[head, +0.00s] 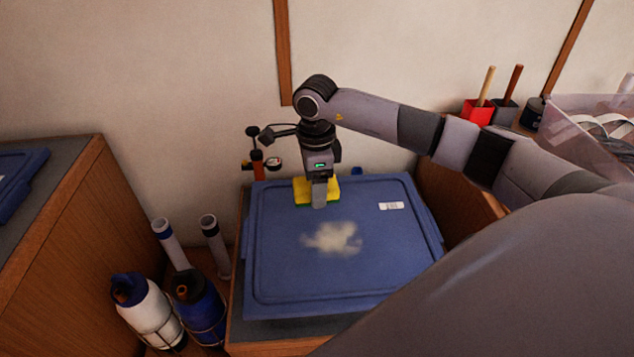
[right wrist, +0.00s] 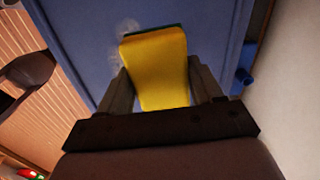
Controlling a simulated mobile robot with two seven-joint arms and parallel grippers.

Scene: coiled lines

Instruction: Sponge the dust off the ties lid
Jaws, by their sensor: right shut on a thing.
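The ties lid (head: 285,280) is a blue rectangular lid with a small white label (head: 391,206) near its far right corner. A pale patch of dust (head: 333,238) lies near the middle of the lid. My right gripper (head: 319,200) is shut on a yellow sponge (head: 303,190) with a green side, above the lid's far edge, behind the dust. In the right wrist view the sponge (right wrist: 158,75) sits between the two fingers, with the blue lid (right wrist: 75,35) beyond. Whether the sponge touches the lid is unclear. My left gripper is not in view.
A white bottle (head: 150,312) and a blue bottle (head: 200,308) stand left of the lid, near two upright tubes (head: 212,240). Red and dark holders (head: 478,112) and a clear bin (head: 590,130) are at the right. A wall (head: 180,80) is close behind.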

